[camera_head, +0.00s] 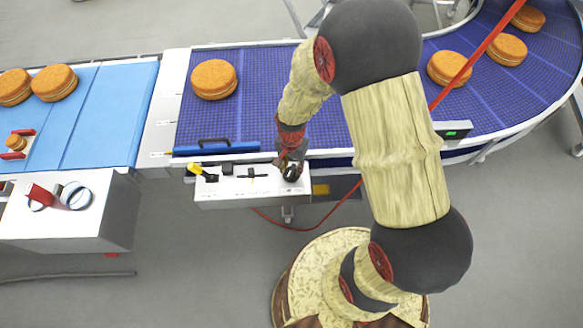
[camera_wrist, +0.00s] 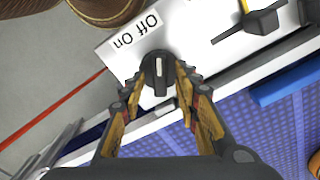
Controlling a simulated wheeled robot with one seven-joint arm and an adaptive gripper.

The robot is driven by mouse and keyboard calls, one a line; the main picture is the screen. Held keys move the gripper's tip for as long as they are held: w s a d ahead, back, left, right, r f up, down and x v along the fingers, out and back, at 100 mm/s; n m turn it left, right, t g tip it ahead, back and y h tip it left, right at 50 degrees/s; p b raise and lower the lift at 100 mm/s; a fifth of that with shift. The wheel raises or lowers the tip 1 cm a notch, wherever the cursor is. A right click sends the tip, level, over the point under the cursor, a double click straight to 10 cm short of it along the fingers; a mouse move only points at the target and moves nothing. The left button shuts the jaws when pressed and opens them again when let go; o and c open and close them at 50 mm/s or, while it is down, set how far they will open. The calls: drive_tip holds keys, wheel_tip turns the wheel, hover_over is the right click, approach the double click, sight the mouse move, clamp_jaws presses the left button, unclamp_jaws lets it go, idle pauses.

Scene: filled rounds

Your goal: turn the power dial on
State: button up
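The power dial (camera_wrist: 158,72) is a round black knob with a pale pointer line, on the white control box. The printed words Off and On stand beyond it in the wrist view. The pointer line runs nearly upright in that view, its upper end towards the word Off. In the head view the dial (camera_head: 292,174) is at the right end of the box, partly covered by my gripper (camera_head: 291,158). My gripper (camera_wrist: 157,88) is open, its fingers on either side of the dial with gaps visible. I cannot tell whether either fingertip touches it.
The white control box (camera_head: 235,192) also carries a yellow-handled black switch (camera_head: 203,173) and another black control (camera_head: 251,174). A blue bar (camera_head: 216,149) lies behind it along the blue conveyor (camera_head: 245,112). Filled rounds (camera_head: 214,79) sit on the belts. A red cable (camera_head: 320,223) hangs in front.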

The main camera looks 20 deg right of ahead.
drive_tip(key=shift+f, duration=0.2)
drive_tip(key=shift+c, duration=0.8)
clamp_jaws()
